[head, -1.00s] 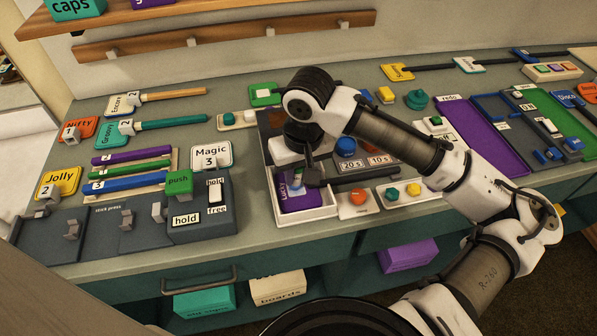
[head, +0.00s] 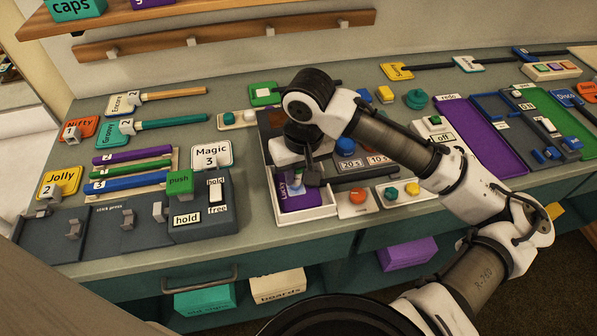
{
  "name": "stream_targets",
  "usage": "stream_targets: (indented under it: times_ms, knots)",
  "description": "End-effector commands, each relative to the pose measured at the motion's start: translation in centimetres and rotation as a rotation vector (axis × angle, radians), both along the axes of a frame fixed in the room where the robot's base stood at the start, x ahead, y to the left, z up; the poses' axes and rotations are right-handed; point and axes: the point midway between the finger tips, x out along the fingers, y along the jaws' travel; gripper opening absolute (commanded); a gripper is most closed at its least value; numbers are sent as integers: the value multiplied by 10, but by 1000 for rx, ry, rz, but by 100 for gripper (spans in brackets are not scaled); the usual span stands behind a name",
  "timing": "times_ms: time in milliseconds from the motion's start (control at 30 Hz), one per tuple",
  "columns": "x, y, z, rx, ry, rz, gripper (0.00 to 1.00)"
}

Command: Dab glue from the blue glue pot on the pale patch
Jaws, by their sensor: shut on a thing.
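My gripper (head: 304,168) is over a white open-topped tray (head: 306,213) at the front middle of the bench. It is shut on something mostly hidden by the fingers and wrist. A purple board (head: 297,202) with "Lucky" lettering lies in the tray under the gripper. A small pale and green area shows on or just above the board, right below the fingers. I cannot tell whether it is the pale patch or part of the held thing, nor whether they touch. I cannot pick out the blue glue pot with certainty.
Right of the tray are a blue round knob (head: 345,147) above time labels and an orange button (head: 358,196). The grey stick press (head: 100,236) with a green push block (head: 179,184) stands left. My forearm crosses above the bench's right half.

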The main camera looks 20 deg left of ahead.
Motion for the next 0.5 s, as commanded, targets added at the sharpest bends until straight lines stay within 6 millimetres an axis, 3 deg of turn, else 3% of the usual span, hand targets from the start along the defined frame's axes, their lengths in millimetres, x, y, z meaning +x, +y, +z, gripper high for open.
stream_targets:
  times_ms: [500]
  knots:
    - [-3,-2,0,1,-1,-1,0]
